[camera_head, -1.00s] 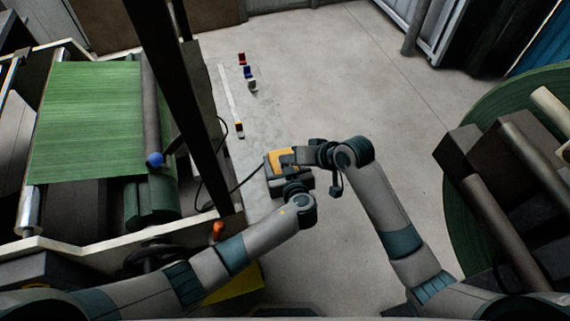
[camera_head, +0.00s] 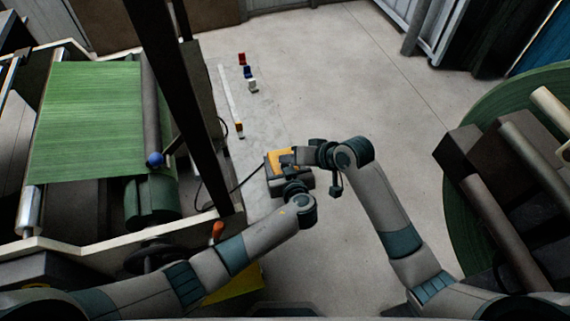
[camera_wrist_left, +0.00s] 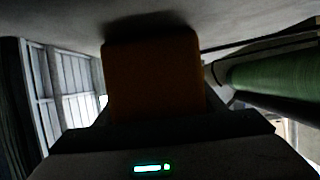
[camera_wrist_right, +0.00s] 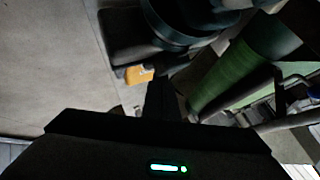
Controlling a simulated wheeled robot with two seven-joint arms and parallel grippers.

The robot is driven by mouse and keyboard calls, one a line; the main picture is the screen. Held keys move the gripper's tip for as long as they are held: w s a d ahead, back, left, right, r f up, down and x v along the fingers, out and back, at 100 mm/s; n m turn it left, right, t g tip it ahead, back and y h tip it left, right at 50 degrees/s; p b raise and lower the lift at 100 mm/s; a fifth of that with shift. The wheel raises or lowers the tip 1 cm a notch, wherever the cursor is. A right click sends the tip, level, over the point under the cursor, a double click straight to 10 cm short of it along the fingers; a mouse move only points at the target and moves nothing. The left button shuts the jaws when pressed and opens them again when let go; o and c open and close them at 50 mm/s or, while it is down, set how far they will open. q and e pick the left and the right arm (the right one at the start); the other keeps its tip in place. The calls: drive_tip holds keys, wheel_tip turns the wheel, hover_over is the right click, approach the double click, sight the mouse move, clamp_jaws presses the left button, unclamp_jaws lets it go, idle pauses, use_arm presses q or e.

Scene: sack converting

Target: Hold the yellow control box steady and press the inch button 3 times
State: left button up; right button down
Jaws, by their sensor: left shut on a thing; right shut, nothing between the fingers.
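The yellow control box (camera_head: 273,160) is in the middle of the head view, with a dark cable running from it to the left. In the left wrist view the box (camera_wrist_left: 152,75) is a dim orange block between the fingers. My left gripper (camera_head: 283,176) is shut on it from the near side. My right gripper (camera_head: 287,158) is shut and empty, its tip over the top of the box. In the right wrist view a small part of the box (camera_wrist_right: 138,75) shows beyond the fingers. The inch button is hidden or too small to tell.
A machine with a green web (camera_head: 85,120) stands at left, with a blue knob (camera_head: 155,160) and a dark post. A large green roll (camera_head: 465,225) is at right. Small red, blue and white items (camera_head: 248,72) lie on the floor. Open floor lies beyond the box.

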drive_tip(key=shift+f, duration=0.75)
idle(0.6)
drive_tip(key=shift+s+f, duration=0.3)
drive_tip(key=shift+f, duration=0.3)
drive_tip(key=shift+r, duration=0.1)
idle(0.4)
drive_tip(key=shift+s+r, duration=0.1)
drive_tip(key=shift+r, duration=0.75)
drive_tip(key=shift+a+r, duration=0.1)
drive_tip(key=shift+w+r, duration=0.15)
drive_tip(key=shift+r, duration=0.6)
drive_tip(key=shift+w+r, duration=0.1)
drive_tip(key=shift+r, duration=1.8)
idle(0.4)
